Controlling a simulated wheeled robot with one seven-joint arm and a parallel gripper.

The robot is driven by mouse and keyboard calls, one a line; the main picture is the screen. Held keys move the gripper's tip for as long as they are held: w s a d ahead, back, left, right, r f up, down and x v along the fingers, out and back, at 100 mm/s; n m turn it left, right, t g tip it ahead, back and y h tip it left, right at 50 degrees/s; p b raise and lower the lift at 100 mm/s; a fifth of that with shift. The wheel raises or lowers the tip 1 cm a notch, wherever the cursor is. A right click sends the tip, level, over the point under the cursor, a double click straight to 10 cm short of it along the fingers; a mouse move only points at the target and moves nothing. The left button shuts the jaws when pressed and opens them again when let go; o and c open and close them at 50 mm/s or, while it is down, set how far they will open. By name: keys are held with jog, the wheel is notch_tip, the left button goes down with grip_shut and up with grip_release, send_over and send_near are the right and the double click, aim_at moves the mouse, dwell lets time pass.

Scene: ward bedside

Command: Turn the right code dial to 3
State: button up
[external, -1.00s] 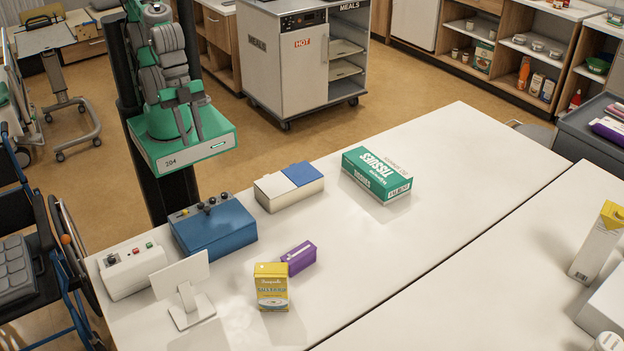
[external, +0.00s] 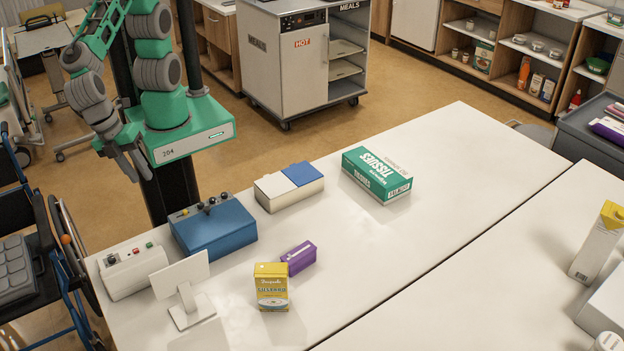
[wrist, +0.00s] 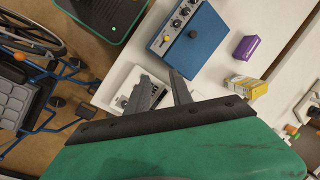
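A blue box (external: 216,236) with a grey panel of several small dark knobs (external: 205,207) along its back edge sits on the white table. In the wrist view, the blue box (wrist: 204,42) is at the top centre, with its knobs (wrist: 177,22) along its left side. Which knob is the right code dial, and any digits, are too small to tell. My gripper (external: 135,165) is in the air beyond the table's far edge, left of the blue box and apart from it. In the wrist view, my gripper's fingers (wrist: 160,77) are spread, with nothing visibly held.
A white button box (external: 130,270) and a white stand (external: 182,290) are left of the blue box. A wheelchair (external: 60,270) is at left.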

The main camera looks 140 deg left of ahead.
jog(key=w+a+r+m+y, duration=0.2)
jog(key=a+r+m, duration=0.1)
jog(key=r+m, duration=0.3)
jog(key=s+a+f+m+g+b, duration=0.1)
jog(key=a+f+m+b, duration=0.35)
jog(key=f+b, duration=0.4)
jog(key=w+d+r+n+p, duration=0.1)
jog(key=d+r+n+p, duration=0.3)
jog(key=r+n+p, duration=0.2)
jog(key=shift+w+d+r+t+h+p, duration=0.2)
jog(key=shift+r+t+h+p, duration=0.1)
jog(key=shift+r+p, duration=1.05)
jog(key=shift+r, duration=0.15)
